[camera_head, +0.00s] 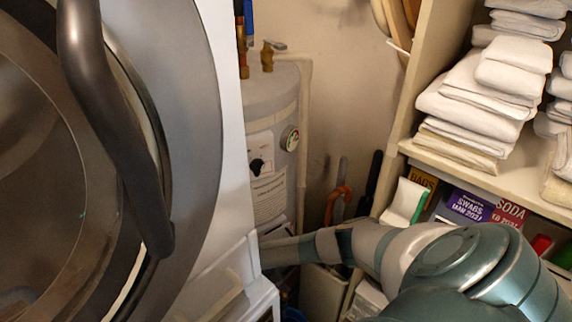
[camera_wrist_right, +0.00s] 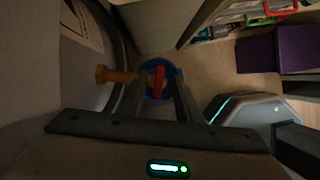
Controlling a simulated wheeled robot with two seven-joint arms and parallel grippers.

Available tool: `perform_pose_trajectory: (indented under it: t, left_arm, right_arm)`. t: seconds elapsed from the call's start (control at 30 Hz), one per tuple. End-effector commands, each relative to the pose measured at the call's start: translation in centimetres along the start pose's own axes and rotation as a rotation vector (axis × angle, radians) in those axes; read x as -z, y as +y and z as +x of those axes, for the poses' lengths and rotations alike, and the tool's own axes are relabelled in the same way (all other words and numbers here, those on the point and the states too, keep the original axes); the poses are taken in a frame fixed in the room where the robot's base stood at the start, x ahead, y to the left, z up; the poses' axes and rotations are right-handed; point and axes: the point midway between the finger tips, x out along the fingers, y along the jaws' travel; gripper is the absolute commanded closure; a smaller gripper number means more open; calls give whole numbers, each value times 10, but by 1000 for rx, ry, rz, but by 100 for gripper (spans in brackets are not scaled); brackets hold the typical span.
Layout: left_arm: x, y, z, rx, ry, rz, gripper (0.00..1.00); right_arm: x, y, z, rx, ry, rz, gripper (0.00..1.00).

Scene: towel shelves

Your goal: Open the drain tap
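The drain tap shows in the right wrist view, with a brass body (camera_wrist_right: 115,76) on the left and a red handle (camera_wrist_right: 158,80). My right gripper (camera_wrist_right: 161,84) is open, with its two dark fingers on either side of the red handle. I cannot tell whether either finger touches it. A grey tank (camera_head: 272,110) with a gauge stands in the corner in the head view. My right arm reaches low in front of it, and its gripper is hidden there behind the white machine. My left gripper is not in view.
A blue bucket (camera_wrist_right: 174,73) is on the floor below the tap. A white machine with a large round door (camera_head: 190,120) fills the left of the head view. A shelf unit (camera_head: 425,75) with folded towels (camera_head: 485,85) and boxes stands at right. A purple box (camera_wrist_right: 293,48) shows in the wrist view.

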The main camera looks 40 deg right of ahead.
Motion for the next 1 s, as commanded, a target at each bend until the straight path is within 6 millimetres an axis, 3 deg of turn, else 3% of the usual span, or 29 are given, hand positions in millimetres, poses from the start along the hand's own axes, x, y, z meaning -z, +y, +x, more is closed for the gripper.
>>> perform_pose_trajectory:
  t: [0.4, 0.83, 0.97, 1.0]
  left_arm:
    - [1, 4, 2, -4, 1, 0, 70]
    - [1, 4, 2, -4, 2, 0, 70]
    - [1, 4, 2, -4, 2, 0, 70]
    - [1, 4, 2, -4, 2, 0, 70]
  right_arm:
    - [0, 0, 43, 1, 0, 2, 69]
    - [0, 0, 48, 0, 0, 1, 69]
    - [0, 0, 48, 0, 0, 1, 97]
    - [0, 0, 48, 0, 0, 1, 100]
